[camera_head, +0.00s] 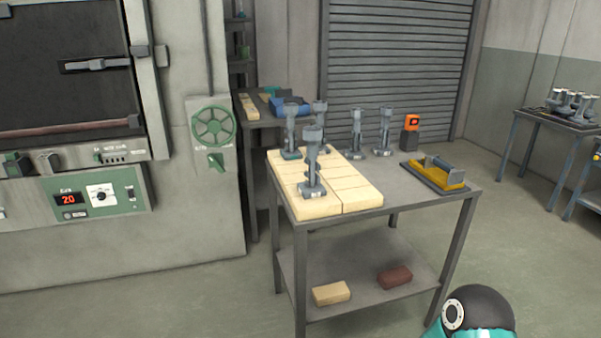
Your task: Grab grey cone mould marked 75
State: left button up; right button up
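Several grey metal moulds stand upright on a metal table (415,200) in the middle of the view. The nearest mould (311,170) stands on pale firebricks (357,196) at the table's front left. Two more, a greenish-based one (291,130) and one partly hidden (320,118), stand behind it. Two others stand on bare metal, a left one (355,132) and a right one (385,132). No number is legible on any of them, so I cannot tell which is marked 75. Neither of my grippers shows.
A yellow tool (436,175) and a black-and-orange device (411,133) are on the table's right side. Two bricks lie on its lower shelf. A furnace with a display reading 20 (70,199) stands left. Another table (548,120) stands far right. Floor between is clear.

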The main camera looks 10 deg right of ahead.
aim_at(313, 134)
jog(key=u, duration=0.1)
jog(key=i, duration=1)
jog(key=z, duration=0.05)
